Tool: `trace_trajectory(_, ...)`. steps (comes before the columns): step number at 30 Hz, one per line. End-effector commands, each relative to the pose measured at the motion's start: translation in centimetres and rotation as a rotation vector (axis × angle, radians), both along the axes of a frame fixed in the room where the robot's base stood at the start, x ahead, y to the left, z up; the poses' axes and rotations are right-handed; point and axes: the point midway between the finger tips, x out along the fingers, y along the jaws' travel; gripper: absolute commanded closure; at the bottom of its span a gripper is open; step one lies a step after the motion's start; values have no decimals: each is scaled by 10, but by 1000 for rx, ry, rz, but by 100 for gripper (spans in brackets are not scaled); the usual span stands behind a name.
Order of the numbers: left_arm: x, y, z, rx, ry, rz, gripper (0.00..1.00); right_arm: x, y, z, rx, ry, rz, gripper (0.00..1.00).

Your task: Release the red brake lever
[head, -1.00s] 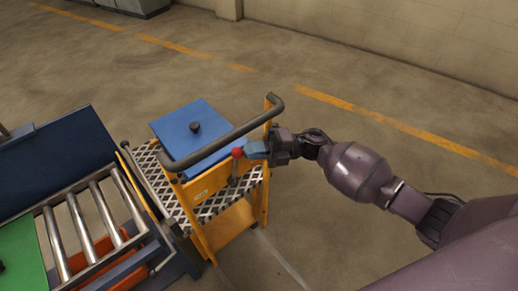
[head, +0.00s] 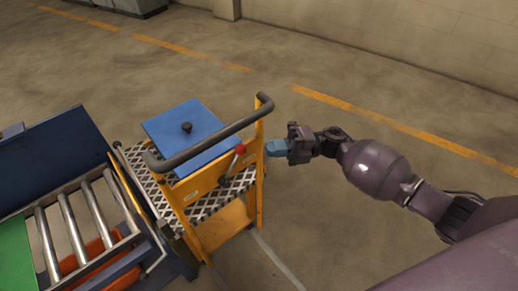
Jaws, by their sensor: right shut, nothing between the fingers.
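The brake lever (head: 231,165) is a thin dark rod with a red knob (head: 240,149) at its top. It is on the near side of the yellow cart (head: 208,209), below the dark push handle (head: 215,133), and leans up to the right. My right gripper (head: 269,148) has blue fingers and is shut and empty. It is just right of the cart's upright, apart from the red knob. My left gripper is out of the picture.
A blue block with a dark knob (head: 184,135) lies on the cart's patterned deck (head: 212,200). A roller conveyor (head: 73,226) with a green plate (head: 14,258) stands to the left. The floor to the right and behind is clear.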

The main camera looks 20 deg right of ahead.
Motion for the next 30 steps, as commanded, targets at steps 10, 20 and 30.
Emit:
trace_trajectory(10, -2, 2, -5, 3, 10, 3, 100, -7, -53, -6, -1, 1, -1, 100)
trace_trajectory(20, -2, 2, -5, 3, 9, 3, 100, -8, -62, -7, 1, -1, 0, 100)
trace_trajectory(30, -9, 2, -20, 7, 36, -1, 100, -9, -63, -22, 44, 27, 0, 100)
